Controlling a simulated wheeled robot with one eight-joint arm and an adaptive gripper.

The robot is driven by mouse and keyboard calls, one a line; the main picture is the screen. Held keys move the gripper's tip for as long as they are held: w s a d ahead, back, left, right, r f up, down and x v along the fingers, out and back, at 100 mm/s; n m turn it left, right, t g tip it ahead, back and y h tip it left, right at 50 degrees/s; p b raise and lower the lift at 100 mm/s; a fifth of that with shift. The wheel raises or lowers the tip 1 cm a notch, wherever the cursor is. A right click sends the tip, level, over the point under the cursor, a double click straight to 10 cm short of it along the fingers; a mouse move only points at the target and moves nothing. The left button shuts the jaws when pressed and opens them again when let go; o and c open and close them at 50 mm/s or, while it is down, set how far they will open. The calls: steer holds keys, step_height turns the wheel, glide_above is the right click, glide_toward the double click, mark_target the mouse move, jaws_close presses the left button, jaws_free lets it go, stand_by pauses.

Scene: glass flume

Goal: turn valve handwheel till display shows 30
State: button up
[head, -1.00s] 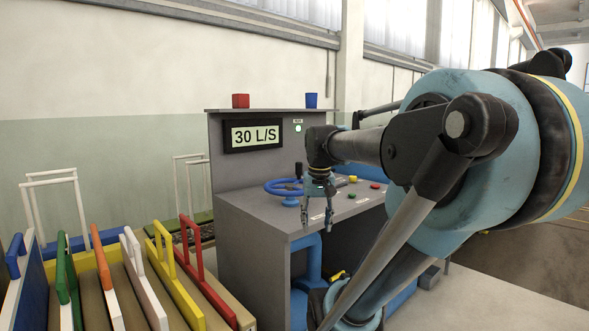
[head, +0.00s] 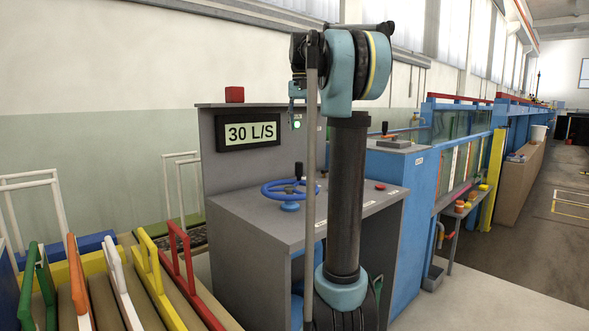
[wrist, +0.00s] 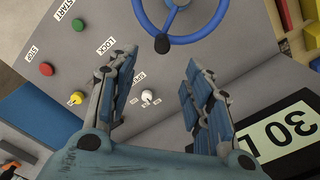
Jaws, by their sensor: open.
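The display (head: 252,133) on the console's back panel reads 30 L/S. It shows rotated in the wrist view (wrist: 288,135). The blue valve handwheel (head: 268,188) lies on the console top, with a black knob on its rim. In the wrist view the handwheel (wrist: 188,38) is cut by the top edge, its black knob (wrist: 162,44) pointing toward the fingers. My gripper (wrist: 158,75) is open and empty, apart from the handwheel. In the head view it is raised well above the console, small and partly hidden by my arm.
The grey console top (head: 245,207) carries a red button (head: 380,186); the wrist view shows green (wrist: 78,25) and yellow (wrist: 76,98) ones and a white knob (wrist: 147,96). A red block (head: 234,94) stands on the panel. Coloured-handled boards (head: 150,265) stand left. My arm hides part of the console.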

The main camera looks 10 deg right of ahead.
mark_target(298, 166)
steer(key=f, duration=0.5)
steer(key=w+f, duration=0.1)
steer(key=f, duration=1)
steer(key=shift+w+a+f, duration=0.15)
steer(key=shift+f, duration=0.2)
steer(key=shift+c, duration=0.5)
jaws_close()
steer(key=shift+w+a, duration=0.15)
steer(key=shift+a, duration=0.1)
